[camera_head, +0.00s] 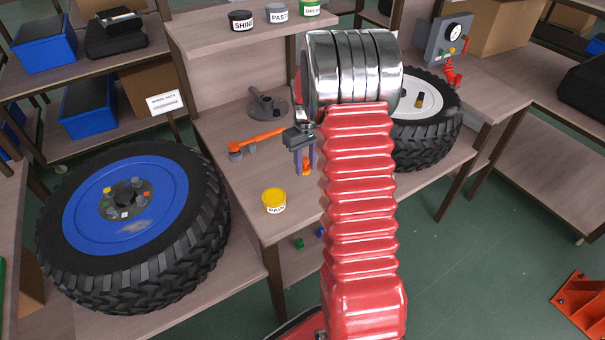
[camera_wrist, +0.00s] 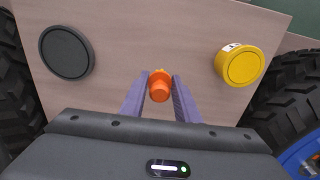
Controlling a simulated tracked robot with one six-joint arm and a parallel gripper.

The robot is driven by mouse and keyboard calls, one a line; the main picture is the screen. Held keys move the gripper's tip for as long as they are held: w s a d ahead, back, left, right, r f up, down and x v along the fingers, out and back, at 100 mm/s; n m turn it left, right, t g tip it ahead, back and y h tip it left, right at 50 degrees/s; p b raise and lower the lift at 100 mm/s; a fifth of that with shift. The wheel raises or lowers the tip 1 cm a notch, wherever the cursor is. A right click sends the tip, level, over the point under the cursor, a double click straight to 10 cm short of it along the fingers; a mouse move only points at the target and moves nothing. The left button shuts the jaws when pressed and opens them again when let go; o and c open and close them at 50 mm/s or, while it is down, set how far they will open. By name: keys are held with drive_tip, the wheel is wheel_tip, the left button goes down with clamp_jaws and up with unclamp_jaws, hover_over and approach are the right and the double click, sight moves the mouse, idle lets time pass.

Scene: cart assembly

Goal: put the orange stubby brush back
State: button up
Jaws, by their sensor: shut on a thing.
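My gripper (camera_head: 305,160) is shut on the orange stubby brush (camera_wrist: 159,90), which sits between the purple-grey fingers in the wrist view. In the head view only a small orange part of the brush (camera_head: 306,168) shows between the fingers. The brush is above the wooden bench, and its lower end cannot be made out clearly. A yellow paint tin (camera_head: 273,201) stands on the bench left of and nearer than my gripper; it also shows at right in the wrist view (camera_wrist: 240,64).
A dark round thing (camera_wrist: 66,53) is at left in the wrist view. A grey stand (camera_head: 267,104) and an orange-handled tool (camera_head: 258,139) lie behind my gripper. A blue-rimmed wheel (camera_head: 126,205) is left; another wheel (camera_head: 425,115) is right. Tins (camera_head: 241,20) line the shelf.

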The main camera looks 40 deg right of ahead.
sight(306, 168)
drive_tip(key=shift+f, duration=1.8)
drive_tip(key=o, duration=1)
drive_tip(key=shift+f, duration=0.1)
wheel_tip(306, 168, up, 12)
drive_tip(key=shift+f, duration=0.1)
drive_tip(key=shift+s+r, duration=0.1)
drive_tip(key=shift+r, duration=0.1)
